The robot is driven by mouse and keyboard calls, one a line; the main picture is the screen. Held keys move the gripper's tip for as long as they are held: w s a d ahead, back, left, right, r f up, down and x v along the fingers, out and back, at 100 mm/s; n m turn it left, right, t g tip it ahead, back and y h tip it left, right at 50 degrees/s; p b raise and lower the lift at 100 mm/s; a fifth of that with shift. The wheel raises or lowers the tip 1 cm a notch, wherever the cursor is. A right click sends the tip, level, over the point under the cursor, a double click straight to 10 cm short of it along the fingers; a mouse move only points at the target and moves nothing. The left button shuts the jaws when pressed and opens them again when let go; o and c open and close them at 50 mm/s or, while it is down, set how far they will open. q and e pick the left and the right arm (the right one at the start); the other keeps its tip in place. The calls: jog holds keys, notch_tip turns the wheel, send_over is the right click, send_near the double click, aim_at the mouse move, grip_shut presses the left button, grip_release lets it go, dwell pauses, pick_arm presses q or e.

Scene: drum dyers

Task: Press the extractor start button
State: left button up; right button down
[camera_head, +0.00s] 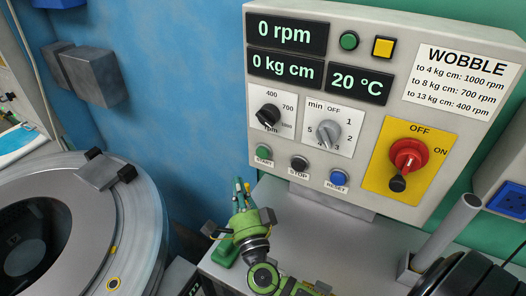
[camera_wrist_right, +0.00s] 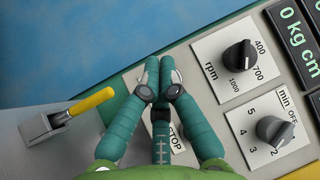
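The green start button (camera_head: 263,153) sits at the left end of the lower button row on the grey control panel (camera_head: 385,110), above a START label. The black stop button (camera_head: 299,163) and blue reset button (camera_head: 338,178) are to its right. My right gripper (camera_head: 240,184) is green, below and left of the start button in the head view, apart from it in the picture. In the right wrist view its fingers (camera_wrist_right: 159,72) are together, empty, over the panel's edge beside the STOP label (camera_wrist_right: 175,138). They hide the start button's face there. My left gripper is not in view.
The rpm knob (camera_head: 268,115) and timer knob (camera_head: 328,133) sit above the buttons. A red main switch (camera_head: 408,155) is at right. A round drum machine (camera_head: 130,215) stands at left. A yellow-handled lever (camera_wrist_right: 90,103) shows in the wrist view.

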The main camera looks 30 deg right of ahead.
aim_at(263, 153)
jog(key=shift+d, duration=0.1)
dwell(0.3)
jog(key=w+d+b, duration=0.1)
jog(key=w+d, duration=0.3)
jog(key=d, duration=0.3)
jog(key=shift+w+d, duration=0.2)
jog(key=shift+d, duration=0.1)
dwell(1.3)
jog(key=shift+w+d, duration=0.2)
jog(key=shift+d, duration=0.05)
